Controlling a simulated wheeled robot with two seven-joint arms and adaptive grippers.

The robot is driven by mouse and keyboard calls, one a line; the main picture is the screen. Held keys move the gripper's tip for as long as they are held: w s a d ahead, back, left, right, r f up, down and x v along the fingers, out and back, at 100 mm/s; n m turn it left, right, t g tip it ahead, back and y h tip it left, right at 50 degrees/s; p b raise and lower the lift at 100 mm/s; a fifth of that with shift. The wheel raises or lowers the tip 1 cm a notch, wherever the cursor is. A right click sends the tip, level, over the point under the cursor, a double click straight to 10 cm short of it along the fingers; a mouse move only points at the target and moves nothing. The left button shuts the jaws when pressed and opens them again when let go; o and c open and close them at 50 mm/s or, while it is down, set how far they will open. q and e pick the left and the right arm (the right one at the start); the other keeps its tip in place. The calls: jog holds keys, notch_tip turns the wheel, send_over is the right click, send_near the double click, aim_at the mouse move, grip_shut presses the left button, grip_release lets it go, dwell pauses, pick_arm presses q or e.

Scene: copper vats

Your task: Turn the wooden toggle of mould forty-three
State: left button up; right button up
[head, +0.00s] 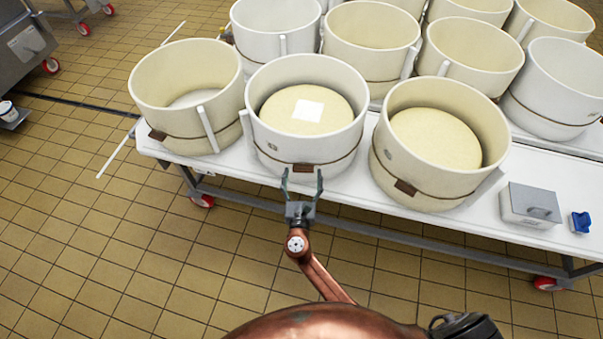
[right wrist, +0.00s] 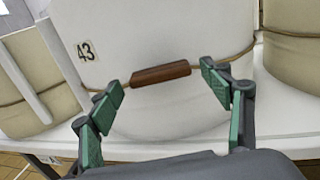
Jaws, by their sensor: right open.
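Mould forty-three (head: 304,76) is the white round mould at the front middle of the table, with a pale cheese and a white square inside. Its number 43 shows in the right wrist view (right wrist: 86,50). Its wooden toggle (right wrist: 161,73) is a brown bar on the cord around the mould, slightly tilted; in the head view the toggle (head: 303,168) sits low on the front wall. My right gripper (head: 302,183) is open in front of it. In the right wrist view the fingers of the gripper (right wrist: 164,86) stand on either side of the toggle; contact is not clear. My left gripper is not in view.
A cream mould (head: 188,96) stands on the left and another with a cheese (head: 425,180) on the right, both close. More moulds fill the back. A grey box (head: 528,206) and a blue item (head: 580,222) lie at the right on the white table (head: 355,187).

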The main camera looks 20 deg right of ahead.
jog(key=shift+w+d, duration=0.2)
jog(key=shift+w, duration=0.2)
jog(key=shift+c, duration=0.2)
